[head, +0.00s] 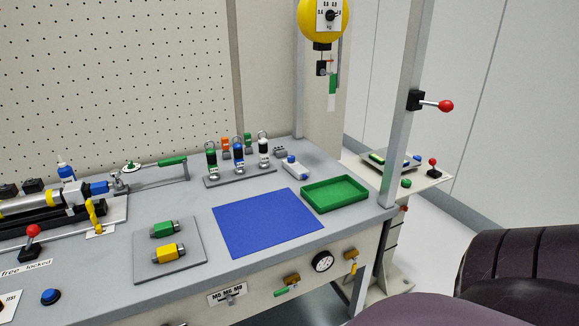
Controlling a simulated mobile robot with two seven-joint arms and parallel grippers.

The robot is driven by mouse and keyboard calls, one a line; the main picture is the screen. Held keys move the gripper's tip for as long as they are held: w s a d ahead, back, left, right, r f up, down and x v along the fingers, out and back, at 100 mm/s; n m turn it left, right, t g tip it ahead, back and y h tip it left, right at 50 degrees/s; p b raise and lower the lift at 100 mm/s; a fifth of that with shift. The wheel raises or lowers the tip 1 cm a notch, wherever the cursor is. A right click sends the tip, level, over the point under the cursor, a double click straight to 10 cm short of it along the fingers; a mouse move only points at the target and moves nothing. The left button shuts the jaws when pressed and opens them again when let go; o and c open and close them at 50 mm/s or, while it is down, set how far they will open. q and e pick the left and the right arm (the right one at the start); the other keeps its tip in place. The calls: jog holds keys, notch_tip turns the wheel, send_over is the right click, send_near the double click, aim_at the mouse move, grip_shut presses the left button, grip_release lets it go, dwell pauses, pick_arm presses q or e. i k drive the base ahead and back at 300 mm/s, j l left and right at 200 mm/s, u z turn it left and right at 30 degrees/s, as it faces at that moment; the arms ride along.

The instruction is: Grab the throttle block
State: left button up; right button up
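No part is clearly marked as the throttle block, so I cannot tell for sure which one it is. A green block with metal ends (164,229) and a yellow block with metal ends (168,253) lie apart on a grey plate (190,271) at the front left of the bench. A small white and blue part (294,166) lies behind the blue mat. Neither of my grippers is in view.
A blue mat (267,222) and an empty green tray (335,194) lie on the bench. A metal post (404,110) rises at the right corner. A clamp fixture (75,201) occupies the left.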

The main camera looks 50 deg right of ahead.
aim_at(295, 168)
jog(key=k+l+u, duration=0.1)
jog(key=l, duration=0.3)
jog(key=k+l+u, duration=0.15)
jog(key=l, duration=0.25)
jog(key=k+l, duration=0.2)
jog(key=l, duration=0.2)
jog(key=k+l, duration=0.2)
jog(key=l, duration=0.2)
jog(key=k+l+u, duration=0.1)
jog(key=l, duration=0.3)
jog(key=k+l, duration=0.35)
